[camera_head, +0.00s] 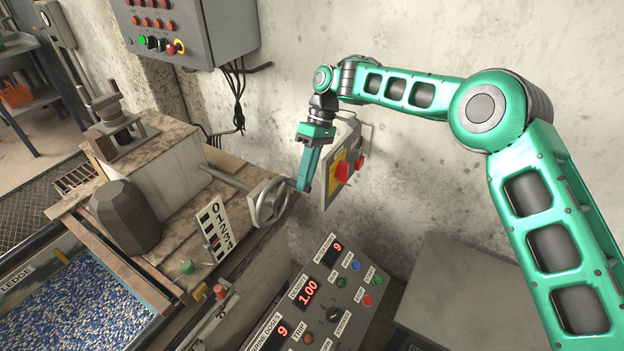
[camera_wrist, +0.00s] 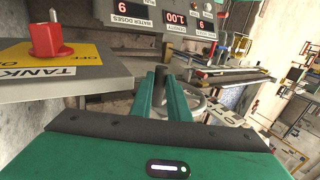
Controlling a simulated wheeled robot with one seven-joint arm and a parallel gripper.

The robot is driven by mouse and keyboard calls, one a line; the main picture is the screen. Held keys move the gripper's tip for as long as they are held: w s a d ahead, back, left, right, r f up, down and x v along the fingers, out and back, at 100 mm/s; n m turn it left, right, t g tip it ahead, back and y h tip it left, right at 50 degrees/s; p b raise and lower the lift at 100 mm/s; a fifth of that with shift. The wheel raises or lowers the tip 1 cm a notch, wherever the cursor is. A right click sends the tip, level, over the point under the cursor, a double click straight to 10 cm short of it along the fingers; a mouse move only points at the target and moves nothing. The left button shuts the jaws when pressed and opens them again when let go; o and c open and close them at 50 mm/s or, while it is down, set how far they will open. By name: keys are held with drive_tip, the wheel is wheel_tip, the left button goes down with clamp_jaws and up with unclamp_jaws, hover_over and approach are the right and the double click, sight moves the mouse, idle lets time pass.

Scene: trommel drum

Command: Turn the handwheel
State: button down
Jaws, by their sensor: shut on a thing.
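The handwheel (camera_head: 266,208) is a grey metal wheel with spokes, mounted on the end of a shaft at the right side of the machine. My gripper (camera_head: 303,187) points down at the wheel's right edge. In the wrist view, the green fingers of my gripper (camera_wrist: 162,98) are closed around a dark upright grip at the rim. The handwheel (camera_wrist: 197,100) shows partly behind the right finger there. The fingers hide the lower part of the grip.
A console (camera_head: 325,292) with red displays and buttons lies below. A numbered scale plate (camera_head: 216,230) stands left of the wheel. A grey control box (camera_head: 190,28) hangs above.

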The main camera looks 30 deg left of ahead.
drive_tip(key=c, duration=1.7)
unclamp_jaws()
drive_tip(key=shift+a+r, duration=0.1)
drive_tip(key=shift+a, duration=0.15)
drive_tip(key=shift+d, duration=0.1)
drive_tip(key=v, duration=1)
drive_tip(key=shift+w+r, duration=0.25)
drive_tip(key=shift+w, duration=0.1)
